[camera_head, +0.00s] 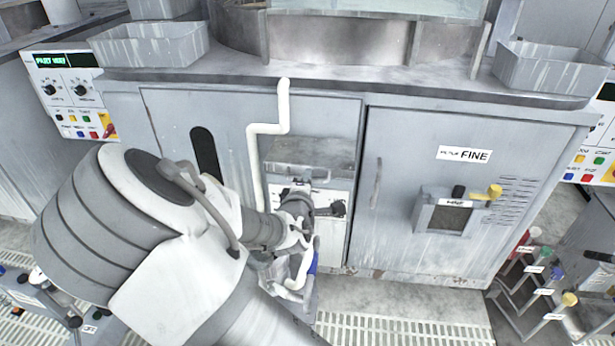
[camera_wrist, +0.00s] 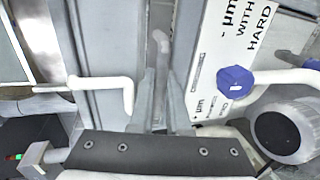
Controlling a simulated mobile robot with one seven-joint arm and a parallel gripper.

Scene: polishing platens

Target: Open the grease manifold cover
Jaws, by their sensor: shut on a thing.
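The grease manifold cover seems to be the grey metal flap (camera_head: 312,152) on the cabinet front, jutting out above a white panel (camera_head: 335,225) with dark fittings. My gripper (camera_head: 318,208) is in front of this panel, just below the flap, and my wrist hides much of the area. In the wrist view my gripper (camera_wrist: 161,80) has two grey fingers close together, shut on a narrow part. A rounded grey bar end shows just past the tips. The exact contact is hard to see, but the held part looks like the cover's handle.
A bent white pipe (camera_head: 256,160) runs down left of the flap. A closed cabinet door (camera_head: 450,230) marked FINE is to the right. In the wrist view, a blue knob (camera_wrist: 235,80) on a white pipe sits close right, and another white pipe (camera_wrist: 100,84) sits left.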

